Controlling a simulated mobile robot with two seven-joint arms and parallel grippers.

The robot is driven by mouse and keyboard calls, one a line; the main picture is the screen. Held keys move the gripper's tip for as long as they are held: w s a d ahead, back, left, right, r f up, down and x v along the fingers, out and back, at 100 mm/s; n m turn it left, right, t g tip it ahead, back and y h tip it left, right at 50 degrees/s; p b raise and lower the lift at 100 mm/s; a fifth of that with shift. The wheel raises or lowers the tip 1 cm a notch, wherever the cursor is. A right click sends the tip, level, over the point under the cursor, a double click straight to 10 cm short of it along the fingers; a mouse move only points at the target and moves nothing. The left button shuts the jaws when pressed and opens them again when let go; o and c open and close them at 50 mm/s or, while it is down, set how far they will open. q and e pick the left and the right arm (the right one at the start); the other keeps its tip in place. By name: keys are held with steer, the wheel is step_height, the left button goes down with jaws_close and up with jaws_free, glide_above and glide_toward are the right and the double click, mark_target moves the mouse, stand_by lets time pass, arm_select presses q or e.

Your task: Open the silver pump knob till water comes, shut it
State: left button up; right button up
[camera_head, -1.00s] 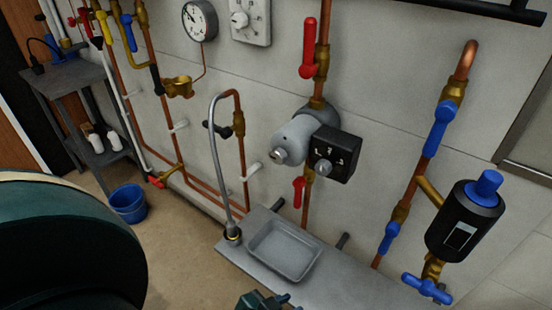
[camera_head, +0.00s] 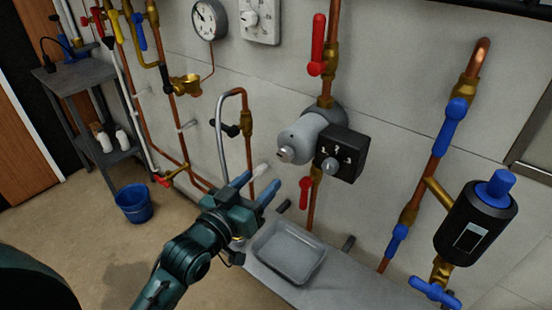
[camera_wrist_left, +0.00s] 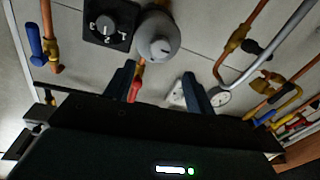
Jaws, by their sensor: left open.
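The grey pump (camera_head: 312,133) sits on a copper pipe on the wall, with a small silver knob (camera_head: 286,153) on its front face. No water is visible. My right gripper is not in view.
A grey tray (camera_head: 289,251) lies on a shelf under the pump. Red-handled valves (camera_head: 318,45) stand above and below the pump. A thin curved silver spout (camera_head: 221,135) rises left of it. A blue bucket (camera_head: 134,203) stands on the floor, and a blue-capped black unit (camera_head: 475,222) is at right.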

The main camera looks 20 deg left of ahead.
mark_target(283, 158)
arm_select(q)
steer(key=x, duration=0.9)
steer(key=shift+w+p, duration=0.2)
steer(key=shift+p, duration=0.2)
steer(key=shift+c, duration=0.3)
steer(key=c, duration=0.9)
